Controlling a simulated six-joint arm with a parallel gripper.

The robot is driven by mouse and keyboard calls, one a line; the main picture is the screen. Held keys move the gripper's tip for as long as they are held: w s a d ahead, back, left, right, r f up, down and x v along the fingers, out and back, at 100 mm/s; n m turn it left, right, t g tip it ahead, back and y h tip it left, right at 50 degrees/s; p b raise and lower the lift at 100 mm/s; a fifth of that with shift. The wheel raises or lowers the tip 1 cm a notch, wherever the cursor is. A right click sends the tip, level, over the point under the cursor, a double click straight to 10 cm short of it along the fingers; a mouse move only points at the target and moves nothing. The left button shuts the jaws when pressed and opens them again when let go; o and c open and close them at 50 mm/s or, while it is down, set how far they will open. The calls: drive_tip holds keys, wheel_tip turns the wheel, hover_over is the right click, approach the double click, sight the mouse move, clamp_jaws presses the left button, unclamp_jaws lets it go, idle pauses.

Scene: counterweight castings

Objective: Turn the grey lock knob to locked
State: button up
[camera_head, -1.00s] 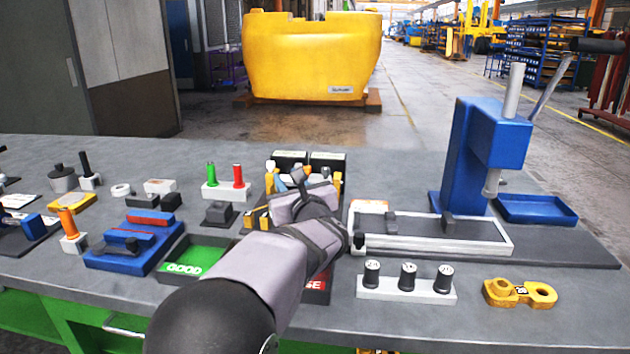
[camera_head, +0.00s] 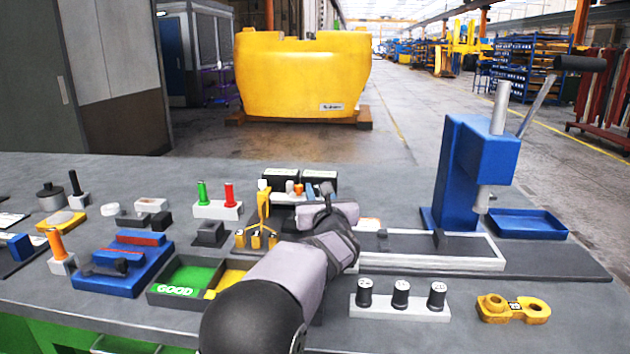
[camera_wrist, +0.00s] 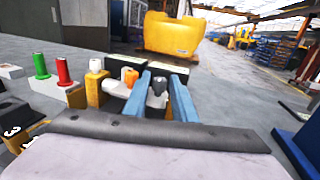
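A dark grey knob (camera_wrist: 159,86), which looks like the lock knob, stands on a white block (camera_wrist: 116,88) in the wrist view. My gripper (camera_wrist: 159,77) is open, its two blue fingers pointing away on either side of the knob, with gaps visible. I cannot tell whether either finger touches it or which way the knob is set. In the head view my gripper (camera_head: 319,189) is at the right end of the white block (camera_head: 284,198); my wrist hides part of that area.
Red (camera_head: 229,195) and green (camera_head: 202,192) pegs stand left. A yellow stand (camera_head: 263,210) is just left of my gripper. Black boxes (camera_head: 319,180) lie behind. A blue press (camera_head: 470,170) stands right; a rack of black cylinders (camera_head: 400,308) is in front.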

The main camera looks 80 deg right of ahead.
drive_tip(key=shift+p+x, duration=0.55)
drive_tip(key=shift+x, duration=2.2)
clamp_jaws()
